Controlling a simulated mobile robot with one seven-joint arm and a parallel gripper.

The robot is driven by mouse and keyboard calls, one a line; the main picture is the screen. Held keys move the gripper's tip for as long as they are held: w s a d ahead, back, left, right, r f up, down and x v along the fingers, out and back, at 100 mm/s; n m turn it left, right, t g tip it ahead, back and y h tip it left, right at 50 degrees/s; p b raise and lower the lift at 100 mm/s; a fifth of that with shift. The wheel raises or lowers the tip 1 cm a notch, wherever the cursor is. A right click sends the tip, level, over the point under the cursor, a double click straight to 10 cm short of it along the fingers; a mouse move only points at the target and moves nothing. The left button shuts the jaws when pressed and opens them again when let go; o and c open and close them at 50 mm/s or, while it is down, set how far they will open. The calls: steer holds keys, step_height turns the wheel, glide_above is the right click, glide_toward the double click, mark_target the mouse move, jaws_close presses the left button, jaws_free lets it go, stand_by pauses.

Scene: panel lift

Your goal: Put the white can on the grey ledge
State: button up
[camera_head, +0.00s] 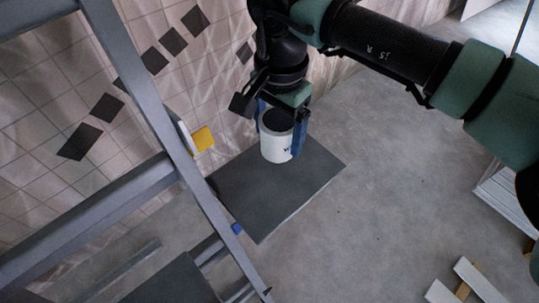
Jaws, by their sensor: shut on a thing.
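The white can (276,147) is upright with a dark top and some dark lettering on its side. My gripper (282,126) comes down from above and is shut on the can, with a blue finger on each side of it. The grey ledge (252,201) is a flat dark panel directly below the can in the picture. The can's base overlaps the ledge's back part; I cannot tell whether it touches the surface. The front part of the ledge is bare.
A grey metal frame (152,102) of slanted and cross beams stands on the left, beside the ledge. A yellow piece (203,139) is near it by the tiled wall (60,97). Another dark panel (166,283) is lower left. White boards (478,281) lie lower right. The right floor is mostly clear.

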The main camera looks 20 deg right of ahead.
mark_target(280, 121)
steer(key=f, duration=0.3)
steer(key=shift+s+f, duration=0.15)
steer(key=shift+s, duration=0.05)
steer(key=shift+w+f+b, duration=0.1)
steer(key=shift+f+b, duration=0.3)
steer(key=shift+f, duration=1.85)
steer(key=shift+f, duration=0.15)
steer(key=o, duration=1.4)
step_height(280, 121, up, 12)
steer(key=shift+r+p, duration=0.15)
steer(key=shift+p, duration=0.6)
